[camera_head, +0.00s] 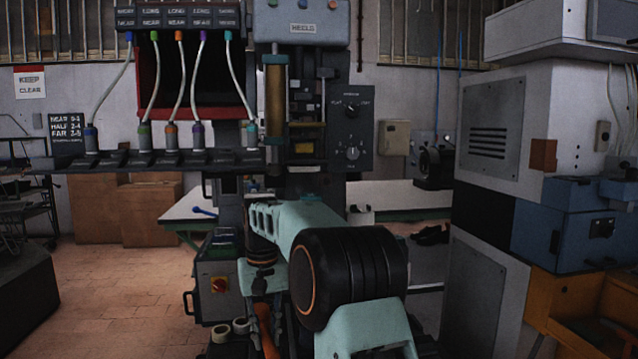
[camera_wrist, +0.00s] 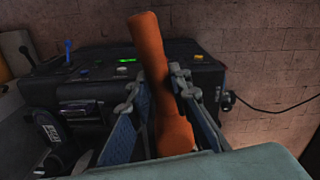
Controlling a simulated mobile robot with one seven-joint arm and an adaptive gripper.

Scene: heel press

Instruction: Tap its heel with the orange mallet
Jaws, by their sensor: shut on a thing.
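The orange mallet (camera_wrist: 158,75) stands tilted between the fingers of my gripper (camera_wrist: 160,88) in the wrist view. My gripper is shut on it, with one finger on each side of its shaft. Part of the mallet (camera_head: 266,330) also shows low in the head view, below my mint-coloured arm. The press (camera_head: 303,100) stands upright behind my arm in the head view. A part that I can name as the heel cannot be made out; my arm hides the lower part of the press.
A dark box with a green display (camera_wrist: 125,61) and a blue lever lies beyond the mallet. A rack of hoses (camera_head: 180,158) hangs left of the press. A dial panel (camera_head: 350,124) is on its right. A blue machine (camera_head: 570,235) stands right. Brick floor (camera_head: 120,290) is open at left.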

